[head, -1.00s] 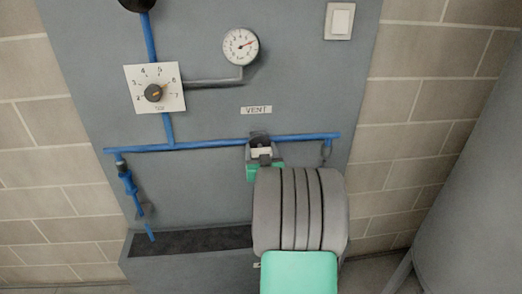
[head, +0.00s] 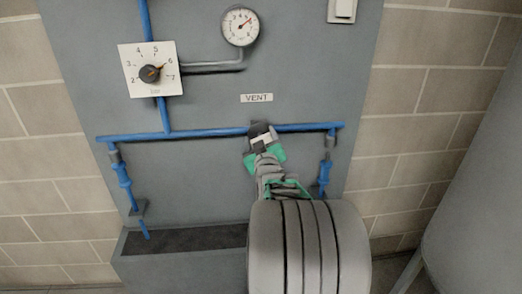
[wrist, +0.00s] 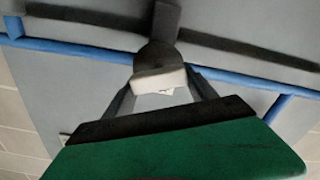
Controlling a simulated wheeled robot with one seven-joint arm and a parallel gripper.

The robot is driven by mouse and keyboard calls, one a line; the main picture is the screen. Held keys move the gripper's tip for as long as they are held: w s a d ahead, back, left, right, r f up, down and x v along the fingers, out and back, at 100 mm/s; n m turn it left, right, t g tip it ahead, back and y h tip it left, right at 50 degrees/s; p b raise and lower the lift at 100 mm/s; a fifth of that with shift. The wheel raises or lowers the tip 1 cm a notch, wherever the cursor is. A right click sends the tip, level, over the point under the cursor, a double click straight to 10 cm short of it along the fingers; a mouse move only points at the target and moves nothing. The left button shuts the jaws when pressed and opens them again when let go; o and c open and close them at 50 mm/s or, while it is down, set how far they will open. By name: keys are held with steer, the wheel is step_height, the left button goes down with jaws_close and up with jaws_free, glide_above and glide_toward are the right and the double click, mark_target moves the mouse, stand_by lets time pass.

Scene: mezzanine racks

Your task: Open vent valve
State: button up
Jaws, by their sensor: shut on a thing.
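The vent valve (head: 262,129) sits on the horizontal blue pipe just below the VENT label (head: 256,98), in the middle of the grey panel. My gripper (head: 264,143) is at the valve, its green body tilted below the pipe. In the wrist view my gripper's two dark fingers (wrist: 158,100) reach up to either side of the valve's pale handle (wrist: 159,80) and are shut on it. The dark round valve body (wrist: 157,57) shows behind the handle. My gripper and arm hide the lower side of the valve in the head view.
A round pressure gauge (head: 240,26) and a square dial (head: 150,71) are on the panel above. Blue branches with fittings hang at left (head: 124,180) and right (head: 325,172). A grey trough (head: 180,239) juts out below. A large grey cylinder (head: 480,200) stands at the right.

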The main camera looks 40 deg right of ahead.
steer(key=n+b, duration=0.2)
steer(key=b, duration=0.1)
steer(key=f+n+b, duration=0.1)
steer(key=b, duration=0.2)
steer(key=shift+w+a+f+n, duration=0.1)
steer(key=shift+n, duration=0.3)
steer(key=n+b, duration=0.3)
steer(key=b, duration=0.2)
steer(key=shift+a+f+n, duration=0.1)
steer(key=shift+n, duration=0.2)
steer(key=n+b, duration=0.3)
steer(key=b, duration=0.2)
steer(key=shift+w, duration=0.1)
steer(key=n+b, duration=0.2)
steer(key=shift+n, duration=0.4)
steer(key=shift+b, duration=0.35)
steer(key=o, duration=1.4)
steer(key=shift+r, duration=0.2)
steer(key=shift+c, duration=0.2)
steer(key=shift+a, duration=0.1)
